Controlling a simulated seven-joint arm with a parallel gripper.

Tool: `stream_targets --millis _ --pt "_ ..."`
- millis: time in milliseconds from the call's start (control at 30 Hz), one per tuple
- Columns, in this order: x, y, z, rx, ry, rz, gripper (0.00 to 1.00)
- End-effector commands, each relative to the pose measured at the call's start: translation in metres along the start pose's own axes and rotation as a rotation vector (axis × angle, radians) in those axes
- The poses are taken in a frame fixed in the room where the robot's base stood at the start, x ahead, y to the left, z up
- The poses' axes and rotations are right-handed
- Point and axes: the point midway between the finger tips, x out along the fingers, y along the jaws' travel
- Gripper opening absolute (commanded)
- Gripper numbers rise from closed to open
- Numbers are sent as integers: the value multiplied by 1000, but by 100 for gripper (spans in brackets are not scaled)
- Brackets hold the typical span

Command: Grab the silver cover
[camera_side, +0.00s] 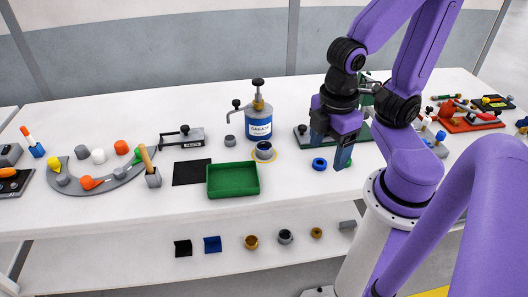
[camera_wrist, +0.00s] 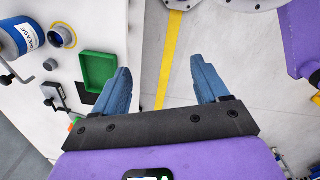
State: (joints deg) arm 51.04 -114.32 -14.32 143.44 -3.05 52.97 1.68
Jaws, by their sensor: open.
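My gripper (camera_side: 329,153) is over the right half of the table, its two blue fingers spread and nothing between them. In the wrist view my gripper (camera_wrist: 160,68) is also open, with floor and a yellow line behind the gap. I cannot tell surely which part is the silver cover. A silver-grey round part with a dark blue centre (camera_side: 263,150) sits in a yellow ring left of my gripper; it also shows in the wrist view (camera_wrist: 60,37). A small grey cap (camera_side: 230,140) stands further left. A grey ring (camera_side: 285,236) lies on the lower shelf.
A grease can (camera_side: 258,120) stands behind the yellow ring. A green tray (camera_side: 232,192) lies at the table's front edge, beside a black mat (camera_side: 191,172). A blue ring (camera_side: 319,164) lies close to my fingers. A curved grey rack (camera_side: 100,182) holds several coloured parts at left.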

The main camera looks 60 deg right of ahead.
Motion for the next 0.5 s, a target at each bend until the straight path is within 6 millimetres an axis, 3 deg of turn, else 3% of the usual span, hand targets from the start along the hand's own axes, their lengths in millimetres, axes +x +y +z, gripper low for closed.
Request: stream_targets --millis 200,500 --pt "36 34 19 -71 -269 191 74" --pt "68 88 37 -256 -596 501 74"
